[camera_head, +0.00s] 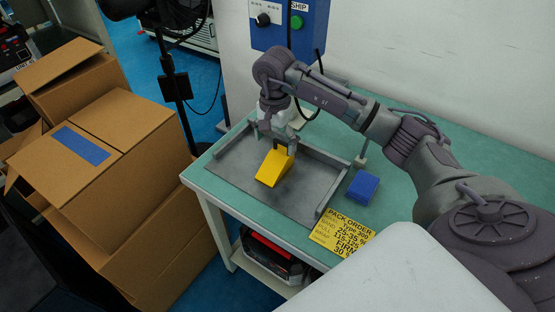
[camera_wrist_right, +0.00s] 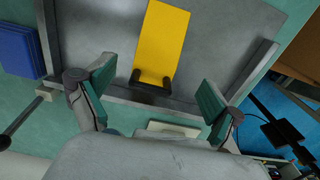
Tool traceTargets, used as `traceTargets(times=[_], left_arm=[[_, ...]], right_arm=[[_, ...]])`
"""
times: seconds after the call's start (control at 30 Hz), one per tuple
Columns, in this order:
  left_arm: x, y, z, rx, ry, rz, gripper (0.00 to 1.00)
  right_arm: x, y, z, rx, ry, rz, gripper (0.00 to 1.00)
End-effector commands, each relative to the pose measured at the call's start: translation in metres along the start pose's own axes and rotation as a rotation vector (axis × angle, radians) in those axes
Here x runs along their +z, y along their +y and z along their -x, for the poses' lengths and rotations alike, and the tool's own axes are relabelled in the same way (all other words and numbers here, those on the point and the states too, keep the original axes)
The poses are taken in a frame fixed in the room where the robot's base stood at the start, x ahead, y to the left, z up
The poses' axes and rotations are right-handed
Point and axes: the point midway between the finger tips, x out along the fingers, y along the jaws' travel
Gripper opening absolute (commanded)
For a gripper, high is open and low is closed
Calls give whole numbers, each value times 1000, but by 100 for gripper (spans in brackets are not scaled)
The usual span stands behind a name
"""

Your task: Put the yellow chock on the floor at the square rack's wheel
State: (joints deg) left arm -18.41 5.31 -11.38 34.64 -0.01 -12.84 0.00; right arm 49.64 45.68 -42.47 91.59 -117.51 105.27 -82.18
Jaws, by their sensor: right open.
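The yellow chock (camera_head: 272,169) is a wedge lying on a grey tray (camera_head: 225,170) on the green-topped bench. My right gripper (camera_head: 279,141) is over its far end, with its fingers apart. In the right wrist view, the chock (camera_wrist_right: 162,40) has a dark handle (camera_wrist_right: 151,83) at its near end. The open fingers of my right gripper (camera_wrist_right: 155,90) are on either side of that handle, with gaps, and hold nothing. My left gripper is not in view. I cannot make out the square rack's wheel in either view.
The tray has raised rims. A blue block (camera_head: 362,187) and a yellow pack-order sheet (camera_head: 342,232) lie to its right. A blue control box (camera_head: 290,25) is on the wall behind. Cardboard boxes (camera_head: 100,150) are stacked left of the bench, and a black stand (camera_head: 176,85) rises behind them.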

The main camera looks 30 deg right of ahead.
Motion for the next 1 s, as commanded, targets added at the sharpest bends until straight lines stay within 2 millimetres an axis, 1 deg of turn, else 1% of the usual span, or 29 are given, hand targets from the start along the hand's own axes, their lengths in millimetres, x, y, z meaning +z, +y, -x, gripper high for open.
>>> traceTargets(times=[0.07, 0.13, 0.27, 0.33, 0.4, 0.5, 0.6, 0.83, 0.87, 1.0], left_arm=[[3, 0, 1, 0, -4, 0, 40], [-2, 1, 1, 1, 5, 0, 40], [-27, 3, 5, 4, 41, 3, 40], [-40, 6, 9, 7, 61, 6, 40], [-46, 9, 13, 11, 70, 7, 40], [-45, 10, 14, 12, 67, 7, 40], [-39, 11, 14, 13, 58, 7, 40], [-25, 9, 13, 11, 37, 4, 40], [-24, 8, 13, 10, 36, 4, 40], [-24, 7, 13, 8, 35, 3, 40]], right_arm=[[0, 0, -9, 1, -2, 0, 92], [0, 0, -13, -1, -1, 0, 92], [0, 2, -22, 2, -3, 0, 92], [0, 5, -32, 3, -3, -1, 92], [-1, 7, -44, 3, -4, -1, 92], [-1, 6, -57, 1, -3, -1, 92], [-2, 6, -64, -1, -2, 0, 92], [-2, 6, -66, -2, -1, 1, 92], [-2, 6, -66, -2, -1, 1, 88], [-2, 6, -66, -2, -1, 0, 65]])
